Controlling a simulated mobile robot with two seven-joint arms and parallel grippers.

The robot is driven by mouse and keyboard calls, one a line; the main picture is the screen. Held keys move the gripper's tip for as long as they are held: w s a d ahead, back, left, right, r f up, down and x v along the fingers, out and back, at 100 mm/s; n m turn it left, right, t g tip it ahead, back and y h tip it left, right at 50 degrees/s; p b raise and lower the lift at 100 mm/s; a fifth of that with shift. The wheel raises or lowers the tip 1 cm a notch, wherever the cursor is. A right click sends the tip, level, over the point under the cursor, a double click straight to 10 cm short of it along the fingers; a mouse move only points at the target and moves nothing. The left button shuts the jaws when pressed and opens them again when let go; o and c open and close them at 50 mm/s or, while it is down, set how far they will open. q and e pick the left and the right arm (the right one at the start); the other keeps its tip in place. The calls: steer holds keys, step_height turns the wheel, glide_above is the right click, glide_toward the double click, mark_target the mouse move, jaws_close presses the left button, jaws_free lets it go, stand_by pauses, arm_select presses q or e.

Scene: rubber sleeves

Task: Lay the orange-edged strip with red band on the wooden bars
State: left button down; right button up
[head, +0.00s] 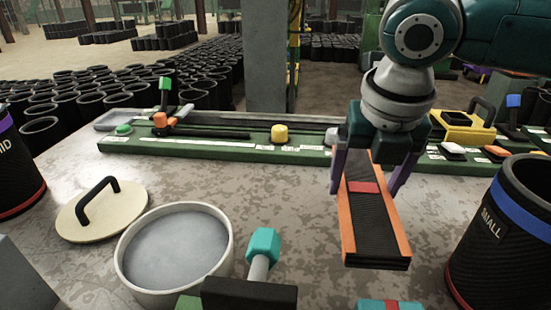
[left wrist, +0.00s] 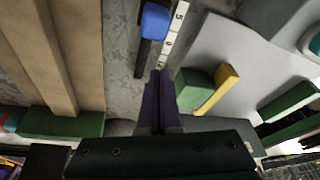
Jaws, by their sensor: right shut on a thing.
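The orange-edged strip (head: 376,228) is dark and ribbed, with a red band (head: 364,187) across it. My right gripper (head: 366,184) is shut on the strip, with one purple finger at each long side. The strip hangs tilted in front of the gripper, its near end lower and toward the head camera. Light brown bars (left wrist: 66,50), which look like the wooden bars, run beside a green block (left wrist: 62,122) in the left wrist view. My left gripper (left wrist: 160,75) shows there with its purple fingers together and nothing seen between them. The bars are not seen in the head view.
A white-rimmed round pot (head: 124,262) and a lid with a black handle (head: 72,219) stand at left. A black sleeve marked SMALL (head: 490,262) stands at right. A green rail fixture (head: 215,147) crosses the back. The middle of the grey table (head: 290,195) is clear.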

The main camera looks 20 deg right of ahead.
mark_target(364, 189)
steer(key=s+a+r+m+g+p, duration=0.25)
steer(key=r+m+p, duration=0.25)
steer(key=r+m, duration=0.55)
steer(key=s+a+r+m+g+y+p, duration=0.1)
steer(key=a+r+m+p, duration=0.4)
steer(key=r+m, duration=0.55)
steer(key=s+a+r+m+g+p, duration=0.2)
steer(key=r+m+p, duration=0.5)
steer(key=r, duration=0.6)
steer(key=s+r+p, duration=0.2)
steer(key=r+p, duration=1.5)
steer(key=p, duration=0.1)
steer(key=s+r+m+p, duration=0.1)
steer(key=s+r+p, duration=0.2)
steer(key=r+p, duration=1.5)
steer(key=shift+s+a+m+y, duration=0.2)
steer(key=shift+s+m+y, duration=0.1)
steer(key=shift+s, duration=0.05)
steer(key=shift+g, duration=0.25)
